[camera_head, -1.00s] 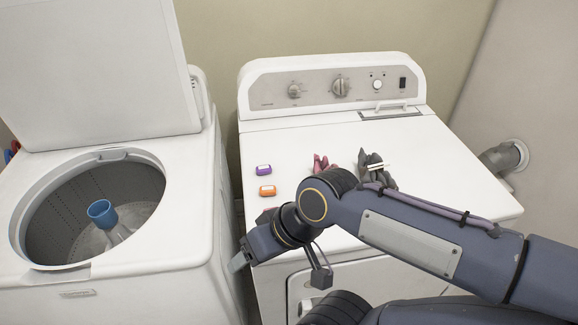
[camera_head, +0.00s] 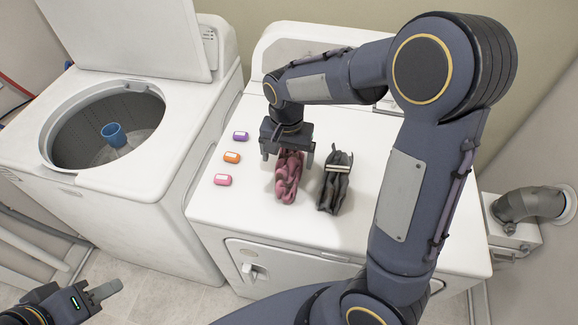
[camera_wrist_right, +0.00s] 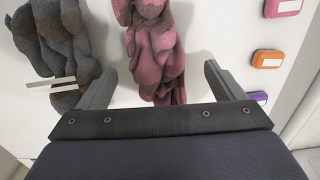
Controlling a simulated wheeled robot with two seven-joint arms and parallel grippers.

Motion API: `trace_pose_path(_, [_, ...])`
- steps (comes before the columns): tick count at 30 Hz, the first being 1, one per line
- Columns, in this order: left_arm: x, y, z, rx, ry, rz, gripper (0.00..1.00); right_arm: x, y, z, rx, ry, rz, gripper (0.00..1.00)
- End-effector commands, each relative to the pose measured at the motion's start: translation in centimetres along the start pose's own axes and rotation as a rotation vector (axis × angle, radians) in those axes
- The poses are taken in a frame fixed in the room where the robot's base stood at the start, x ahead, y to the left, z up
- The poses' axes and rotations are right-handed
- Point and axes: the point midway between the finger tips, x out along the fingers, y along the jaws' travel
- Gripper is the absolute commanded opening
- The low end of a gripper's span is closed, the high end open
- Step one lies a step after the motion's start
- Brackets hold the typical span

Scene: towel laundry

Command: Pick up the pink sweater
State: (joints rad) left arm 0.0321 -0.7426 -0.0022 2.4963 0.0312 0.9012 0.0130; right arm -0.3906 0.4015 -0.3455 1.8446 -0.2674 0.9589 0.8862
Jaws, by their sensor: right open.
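The pink sweater (camera_head: 288,182) lies crumpled in a long bundle on the white dryer top (camera_head: 255,215). It also shows in the right wrist view (camera_wrist_right: 158,45). My right gripper (camera_head: 287,155) hangs over the sweater's far end, fingers pointing down. Its two fingers are spread on either side of the pink cloth, with visible gaps in the right wrist view (camera_wrist_right: 157,80). The palm hides part of that end; I cannot tell how high the fingertips are above the dryer. My left gripper (camera_head: 104,290) is at the lower left, away from the dryer; its jaw opening is unclear.
A dark grey garment with a pale band (camera_head: 334,185) lies just right of the sweater. A purple box (camera_head: 240,136), an orange box (camera_head: 232,157) and a pink box (camera_head: 222,180) stand to its left. The open washer (camera_head: 60,172) is further left. The dryer's front area is clear.

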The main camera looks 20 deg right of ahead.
Motion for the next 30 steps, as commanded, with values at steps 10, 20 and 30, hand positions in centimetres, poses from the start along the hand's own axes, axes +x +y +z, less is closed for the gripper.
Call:
trace_pose_path(10, [-0.9, 0.4, -0.4, 0.0, 0.0, 0.0, 0.36, 4.8, 0.3, 0.0, -0.001, -0.004, 0.003, 0.88])
trace_pose_path(20, [-0.9, 0.4, -0.4, 0.0, 0.0, 0.0, 0.36, 5.5, 0.3, 0.0, -0.001, -0.001, -0.002, 0.87])
trace_pose_path(30, [-0.9, 0.4, -0.4, 0.0, 0.0, 0.0, 0.36, 5.4, 0.3, 0.0, -0.001, -0.001, -0.002, 0.43])
